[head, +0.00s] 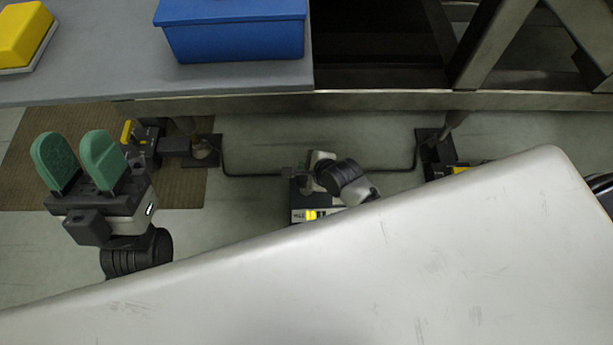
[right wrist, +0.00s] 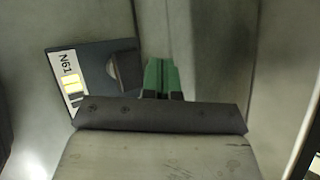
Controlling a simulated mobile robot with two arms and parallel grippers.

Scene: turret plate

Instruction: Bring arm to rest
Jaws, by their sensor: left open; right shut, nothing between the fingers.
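My left gripper (head: 73,152) is at the left of the head view, above the floor and in front of the grey table. Its two green fingers stand apart with nothing between them. My right gripper (right wrist: 160,68) shows in the right wrist view with its green fingers together and nothing held. The right gripper's fingers cannot be made out in the head view.
A grey table (head: 90,60) carries a blue bin (head: 235,35) and a yellow block (head: 22,35). A metal frame (head: 400,100) runs along the back. A dark labelled unit (right wrist: 95,62) lies beside the right fingers in the wrist view. A brown mat (head: 60,115) covers the floor left.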

